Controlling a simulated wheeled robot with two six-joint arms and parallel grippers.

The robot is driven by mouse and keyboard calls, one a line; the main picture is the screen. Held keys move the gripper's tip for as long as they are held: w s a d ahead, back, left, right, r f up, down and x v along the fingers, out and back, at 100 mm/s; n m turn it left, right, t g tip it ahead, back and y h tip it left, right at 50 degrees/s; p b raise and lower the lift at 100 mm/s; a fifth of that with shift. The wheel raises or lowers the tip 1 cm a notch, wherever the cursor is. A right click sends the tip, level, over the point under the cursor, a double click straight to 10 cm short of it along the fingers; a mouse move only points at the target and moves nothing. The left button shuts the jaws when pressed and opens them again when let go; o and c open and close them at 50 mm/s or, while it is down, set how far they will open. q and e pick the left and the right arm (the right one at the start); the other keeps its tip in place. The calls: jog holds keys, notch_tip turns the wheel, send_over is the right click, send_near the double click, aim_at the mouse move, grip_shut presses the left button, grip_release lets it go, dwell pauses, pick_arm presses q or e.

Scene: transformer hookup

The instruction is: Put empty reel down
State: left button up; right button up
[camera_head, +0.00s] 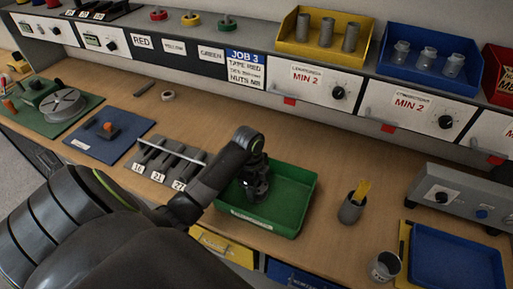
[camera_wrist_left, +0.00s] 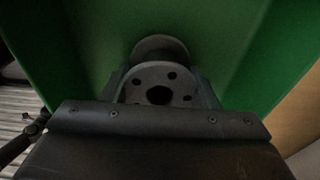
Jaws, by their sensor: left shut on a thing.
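My left gripper (camera_head: 257,180) reaches down into the green tray (camera_head: 292,203) near its left side. In the left wrist view it is shut on a grey empty reel (camera_wrist_left: 137,92). The reel's near flange has a dark centre hole and several small holes. A second flange shows behind it. The tray's green floor and walls (camera_wrist_left: 75,40) surround the reel in that view. I cannot tell whether the reel touches the tray floor. In the head view the gripper mostly hides the reel. My right gripper is not in view.
Left of the tray is a tool rack (camera_head: 168,163) with labelled slots. A blue mat (camera_head: 112,150) and a green board with a grey reel (camera_head: 64,105) lie further left. A dark cup (camera_head: 351,210), a metal cup (camera_head: 384,267) and a blue tray (camera_head: 455,262) stand to the right.

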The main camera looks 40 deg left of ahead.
pick_arm(q)
jog(key=shift+f, duration=0.1)
jog(key=o, duration=1.1)
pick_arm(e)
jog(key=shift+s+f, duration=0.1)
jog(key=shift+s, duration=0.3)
pick_arm(q)
jog(key=shift+r, duration=0.25)
jog(key=r, duration=0.3)
jog(key=r+p, duration=0.1)
jog(key=r, duration=0.3)
jog(key=a+r+p, duration=0.1)
jog(key=r, duration=0.2)
jog(key=shift+s+a+r, duration=0.1)
jog(key=shift+r, duration=0.1)
jog(key=shift+a+r+p, duration=0.1)
jog(key=shift+r+p, duration=0.55)
jog(key=shift+p, duration=0.1)
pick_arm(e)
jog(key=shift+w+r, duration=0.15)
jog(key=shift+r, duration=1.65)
pick_arm(q)
jog(key=shift+s+f, duration=0.1)
jog(key=shift+s, duration=0.05)
